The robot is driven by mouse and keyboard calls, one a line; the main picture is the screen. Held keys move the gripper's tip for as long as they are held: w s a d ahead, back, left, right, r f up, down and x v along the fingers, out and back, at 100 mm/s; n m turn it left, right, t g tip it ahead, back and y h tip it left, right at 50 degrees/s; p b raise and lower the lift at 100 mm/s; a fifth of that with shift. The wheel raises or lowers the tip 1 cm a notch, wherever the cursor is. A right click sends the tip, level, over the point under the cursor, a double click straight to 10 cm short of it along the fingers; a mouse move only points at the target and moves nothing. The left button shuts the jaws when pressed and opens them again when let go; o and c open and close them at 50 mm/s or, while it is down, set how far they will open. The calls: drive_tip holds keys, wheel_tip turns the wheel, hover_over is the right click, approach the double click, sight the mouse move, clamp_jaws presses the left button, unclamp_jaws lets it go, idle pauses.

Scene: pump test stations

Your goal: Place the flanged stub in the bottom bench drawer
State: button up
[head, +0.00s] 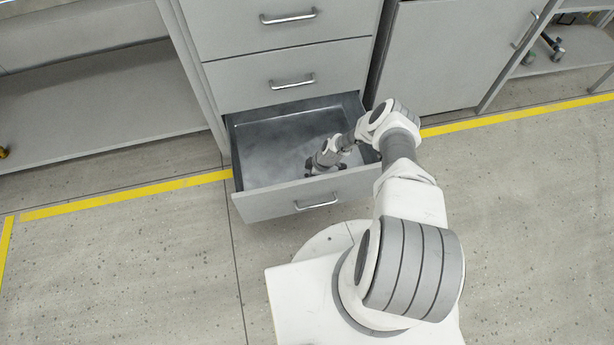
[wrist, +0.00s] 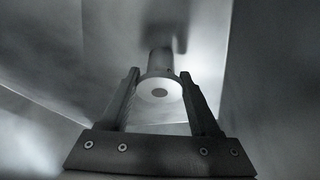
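The bottom bench drawer (head: 266,207) is pulled open, with a grey, bare-looking interior in the head view. My gripper (head: 324,170) is inside it, low near the front wall and right of the middle. In the wrist view the flanged stub (wrist: 158,88) is between the fingertips of my gripper (wrist: 159,82). Its pale round flange, with a dark centre, faces the camera, and its darker stem points away. The fingers appear to touch the flange on both sides. A shadow falls on the drawer surface beyond the stem; contact with the floor cannot be told. The head view hides the stub.
Two shut drawers (head: 288,75) are above the open one. A grey cabinet door (head: 450,55) stands to the right and an open shelf (head: 100,110) to the left. Yellow tape (head: 130,195) marks the floor. The drawer's left part is clear.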

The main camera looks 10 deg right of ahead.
drive_tip(key=o, duration=0.4)
drive_tip(key=shift+r, duration=0.1)
